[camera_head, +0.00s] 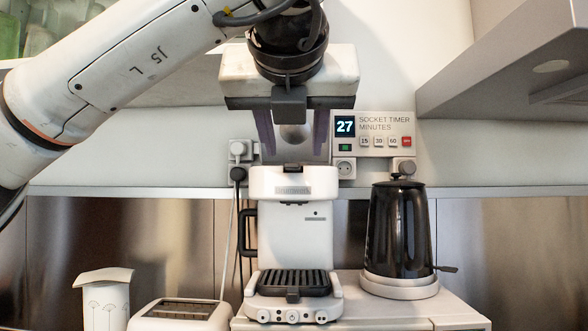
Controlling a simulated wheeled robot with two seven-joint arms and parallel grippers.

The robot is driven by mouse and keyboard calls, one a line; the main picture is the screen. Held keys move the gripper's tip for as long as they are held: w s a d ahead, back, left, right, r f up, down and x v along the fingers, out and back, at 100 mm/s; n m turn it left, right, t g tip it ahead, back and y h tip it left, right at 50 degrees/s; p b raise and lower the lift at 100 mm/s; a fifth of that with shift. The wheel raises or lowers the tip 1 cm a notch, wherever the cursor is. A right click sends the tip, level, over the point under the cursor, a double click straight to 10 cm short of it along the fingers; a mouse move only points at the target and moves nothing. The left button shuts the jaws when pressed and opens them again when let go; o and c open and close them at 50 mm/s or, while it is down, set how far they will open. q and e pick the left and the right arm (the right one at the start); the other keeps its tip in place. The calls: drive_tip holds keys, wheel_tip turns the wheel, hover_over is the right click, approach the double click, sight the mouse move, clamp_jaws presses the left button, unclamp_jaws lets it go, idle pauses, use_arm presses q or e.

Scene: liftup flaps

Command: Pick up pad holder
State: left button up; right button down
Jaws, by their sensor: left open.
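A white coffee machine (295,225) stands on the counter with a black drip grate at its front. Its top looks open, with a grey lid-like part raised behind my left gripper. A small dark piece (293,168) shows at the top rim and may be part of the pad holder; the rest of the holder cannot be made out. My left gripper (294,150) points down just above the machine's top. Its two fingers are apart, one each side of the dark piece, with nothing seen held. My right gripper is not in view.
A black kettle (398,235) stands on its base right of the machine. A white toaster (180,314) and a patterned canister (104,300) are at the lower left. A socket timer (372,134) reading 27 is on the wall behind. A grey cabinet or hood (510,75) overhangs the upper right.

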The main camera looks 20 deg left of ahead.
use_arm(q)
drive_tip(key=x, duration=0.4)
drive_tip(key=shift+w+a+f+p, duration=0.1)
drive_tip(key=shift+a+f+p, duration=0.15)
drive_tip(key=shift+p, duration=0.15)
drive_tip(key=shift+c, duration=0.5)
drive_tip(key=shift+r, duration=0.1)
clamp_jaws()
